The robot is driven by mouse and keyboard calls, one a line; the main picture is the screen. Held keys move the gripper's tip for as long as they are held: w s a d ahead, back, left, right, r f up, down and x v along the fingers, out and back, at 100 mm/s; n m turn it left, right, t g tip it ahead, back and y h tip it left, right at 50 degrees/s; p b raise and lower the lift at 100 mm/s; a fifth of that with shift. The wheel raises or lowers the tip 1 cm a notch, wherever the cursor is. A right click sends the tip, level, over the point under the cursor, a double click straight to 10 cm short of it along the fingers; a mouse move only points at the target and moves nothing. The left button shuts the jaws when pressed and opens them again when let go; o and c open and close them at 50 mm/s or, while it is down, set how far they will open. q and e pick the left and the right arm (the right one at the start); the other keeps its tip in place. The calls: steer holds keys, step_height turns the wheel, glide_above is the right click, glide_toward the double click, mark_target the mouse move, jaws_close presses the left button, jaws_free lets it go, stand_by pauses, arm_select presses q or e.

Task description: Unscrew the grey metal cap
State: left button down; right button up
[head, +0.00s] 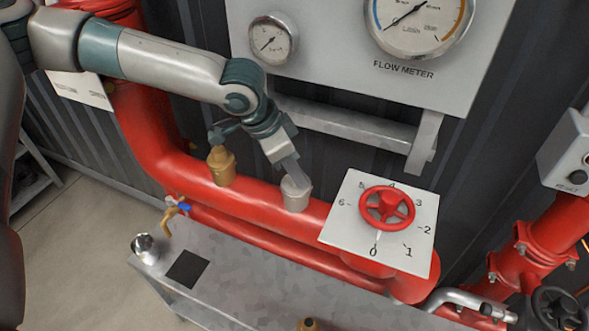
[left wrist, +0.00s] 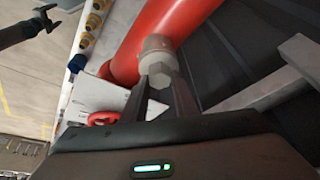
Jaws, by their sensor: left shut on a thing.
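The grey metal cap (head: 296,193) sits on top of the red horizontal pipe (head: 255,196), to the right of a brass fitting (head: 221,166). My left gripper (head: 293,176) comes down on the cap from above and is shut on it. In the left wrist view the cap (left wrist: 158,58) shows at the ends of the two dark fingers, against the red pipe (left wrist: 165,25). The fingers cover part of it.
A white dial plate with a red handwheel (head: 387,208) stands right of the cap. A flow meter panel (head: 360,50) and a metal rail (head: 345,125) are behind. A grey bench (head: 235,270) is in front, with a blue-handled tap (head: 176,210) near it.

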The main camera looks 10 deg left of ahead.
arm_select(q)
steer(key=shift+f+n+b, duration=0.2)
steer(key=shift+n+b, duration=0.3)
steer(key=shift+b, duration=0.05)
steer(key=shift+n+t+y+b, duration=0.4)
steer(key=shift+n+b, duration=0.4)
steer(key=shift+n, duration=0.3)
steer(key=shift+s+n+t+y+b, duration=0.1)
steer(key=shift+n+t+y+b, duration=0.25)
steer(key=shift+n, duration=0.55)
steer(key=shift+r+n, duration=0.2)
steer(key=shift+n, duration=0.4)
steer(key=shift+d+f+n+y+b, duration=0.1)
steer(key=shift+n+y+b, duration=0.3)
steer(key=shift+n, duration=0.2)
steer(key=n+y, duration=0.1)
steer(key=n, duration=0.2)
steer(key=shift+d+n, duration=0.1)
steer(key=shift+n, duration=0.3)
steer(key=shift+n+y, duration=0.45)
steer(key=shift+n, duration=0.15)
